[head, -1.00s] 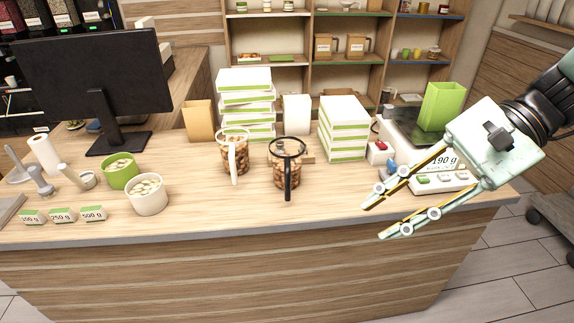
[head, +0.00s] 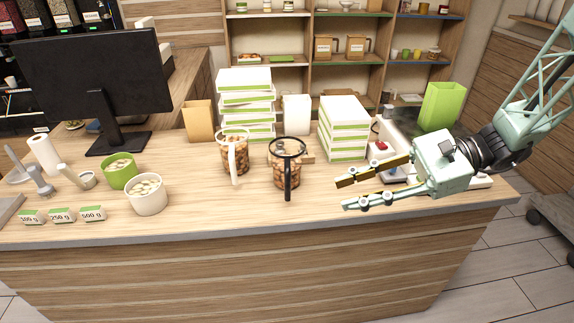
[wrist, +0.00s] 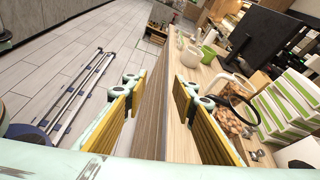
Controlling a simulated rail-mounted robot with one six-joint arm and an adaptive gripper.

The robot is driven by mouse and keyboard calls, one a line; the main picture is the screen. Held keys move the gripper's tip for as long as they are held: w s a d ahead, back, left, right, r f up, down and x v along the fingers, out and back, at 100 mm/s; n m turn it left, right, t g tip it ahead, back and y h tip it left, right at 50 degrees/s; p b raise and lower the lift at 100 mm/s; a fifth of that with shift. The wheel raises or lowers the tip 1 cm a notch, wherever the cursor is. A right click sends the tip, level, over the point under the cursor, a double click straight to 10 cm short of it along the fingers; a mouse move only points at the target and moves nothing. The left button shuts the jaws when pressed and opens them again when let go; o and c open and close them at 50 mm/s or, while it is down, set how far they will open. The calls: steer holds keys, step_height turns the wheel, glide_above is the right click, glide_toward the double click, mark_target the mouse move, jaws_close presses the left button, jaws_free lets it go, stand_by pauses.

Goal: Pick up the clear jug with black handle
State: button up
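The clear jug with black handle (head: 287,172) stands upright on the counter, filled with brown nuts, its black handle facing the front. It also shows in the wrist view (wrist: 227,122), to the right of my fingers. A similar clear jug with a white handle (head: 226,155) stands just to its left, also holding nuts. My gripper (head: 341,194) is open and empty. It is to the right of the black-handled jug, near the counter's front edge, with its fingers pointing left toward the jug and a gap between them.
White-and-green box stacks (head: 245,104) (head: 343,128) stand behind the jugs. A green cup (head: 120,173) and a white cup (head: 147,196) of pale pieces, and a monitor (head: 90,75), are at left. A green bag (head: 441,106) stands at right. The counter front is mostly clear.

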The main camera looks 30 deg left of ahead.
mark_target(287, 186)
steer(key=w+a+f+m+y, duration=0.1)
steer(key=w+a+f+m, duration=0.1)
steer(key=w+f, duration=0.1)
steer(key=w+a+f+m+t+y, duration=0.1)
steer(key=w+a+f+y, duration=0.1)
steer(key=w+f, duration=0.2)
steer(key=w+a+f+m+t+y, duration=0.1)
steer(key=w+a+f+m+y, duration=0.1)
steer(key=w+f, duration=0.2)
steer(key=shift+w+f+m, duration=0.15)
steer(key=shift+f+m, duration=0.15)
steer(key=shift+f, duration=0.25)
steer(key=shift+b+x, duration=0.55)
steer(key=shift+x, duration=3.7)
steer(key=shift+a, duration=0.1)
steer(key=shift+s+b+x, duration=0.2)
steer(key=shift+b+x, duration=0.2)
steer(key=shift+x, duration=2.15)
steer(key=shift+f, duration=0.1)
steer(key=shift+c, duration=0.9)
jaws_close()
